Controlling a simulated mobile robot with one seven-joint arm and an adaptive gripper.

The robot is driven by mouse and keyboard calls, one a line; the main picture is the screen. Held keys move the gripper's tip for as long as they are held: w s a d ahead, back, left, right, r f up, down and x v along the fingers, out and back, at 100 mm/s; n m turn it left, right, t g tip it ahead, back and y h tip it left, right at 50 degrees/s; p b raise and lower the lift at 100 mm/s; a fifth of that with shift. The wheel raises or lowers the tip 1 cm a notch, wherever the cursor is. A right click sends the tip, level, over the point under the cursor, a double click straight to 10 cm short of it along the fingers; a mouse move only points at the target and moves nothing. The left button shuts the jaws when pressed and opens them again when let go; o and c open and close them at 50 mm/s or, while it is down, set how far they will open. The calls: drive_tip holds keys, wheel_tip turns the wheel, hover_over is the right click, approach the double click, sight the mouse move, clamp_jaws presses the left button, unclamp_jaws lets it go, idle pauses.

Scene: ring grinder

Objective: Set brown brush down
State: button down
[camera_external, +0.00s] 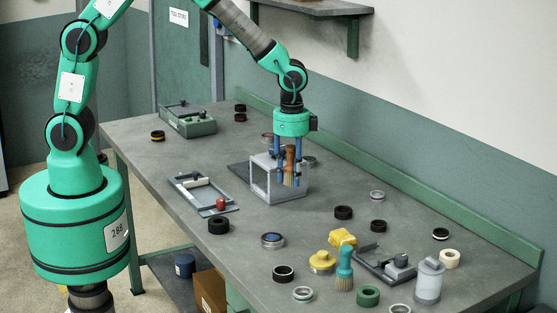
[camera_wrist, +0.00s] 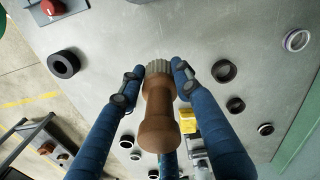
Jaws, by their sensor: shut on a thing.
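The brown brush (camera_external: 290,158) hangs upright, with its pale bristles pointing down and its wooden handle up. It also shows in the wrist view (camera_wrist: 160,120), with its bristles at the far end. My gripper (camera_external: 287,180) is shut on the brown brush, with one blue finger on each side. It also shows in the wrist view (camera_wrist: 155,82). In the external view the brush overlaps the grey open-fronted box (camera_external: 258,182) on the workbench (camera_external: 330,230). I cannot tell whether the bristles touch a surface.
Several rings lie scattered, including a black one (camera_external: 218,225). A tool frame with a red knob (camera_external: 220,203) lies left. Small bare patches separate them.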

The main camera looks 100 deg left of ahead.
drive_tip(key=w+d+r+m+p, duration=0.2)
drive_tip(key=w+m+p, duration=0.45)
drive_tip(key=w, duration=0.95)
drive_tip(key=m+p, duration=0.4)
drive_tip(key=m, duration=0.7)
hover_over(400, 243)
drive_tip(key=shift+d+f, duration=0.15)
drive_tip(key=shift+f, duration=1.1)
drive_tip(key=shift+f, duration=0.1)
drive_tip(key=shift+f, duration=3.05)
drive_tip(key=shift+f, duration=1.85)
drive_tip(key=shift+f, duration=0.2)
